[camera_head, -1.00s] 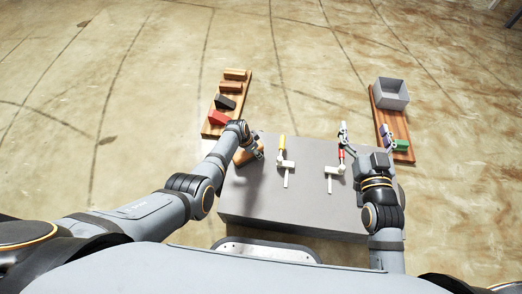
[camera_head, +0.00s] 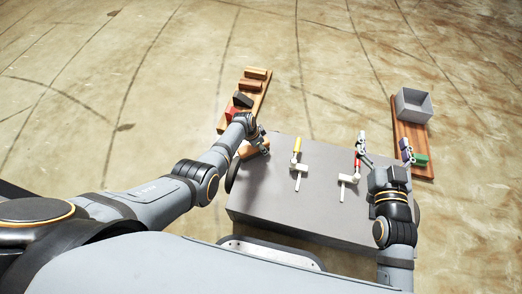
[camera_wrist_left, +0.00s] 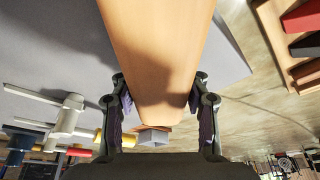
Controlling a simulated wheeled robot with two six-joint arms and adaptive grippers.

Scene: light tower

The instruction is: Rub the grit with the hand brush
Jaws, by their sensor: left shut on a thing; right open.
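My left gripper (camera_head: 262,145) is shut on a tan wooden piece, which I take for the hand brush (camera_head: 246,151), over the left end of the grey table (camera_head: 310,208). In the left wrist view the brush (camera_wrist_left: 158,45) is a long smooth wooden body between both fingers; no bristles show. I cannot make out any grit; the arm and brush hide part of the table's left end. My right gripper (camera_head: 384,151) is open and empty over the table's right end, its fingers wide apart.
A left wooden board (camera_head: 222,124) carries several blocks. A right board (camera_head: 405,130) holds a grey open box (camera_head: 413,105) and a green block (camera_head: 420,160). The table's middle front is clear.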

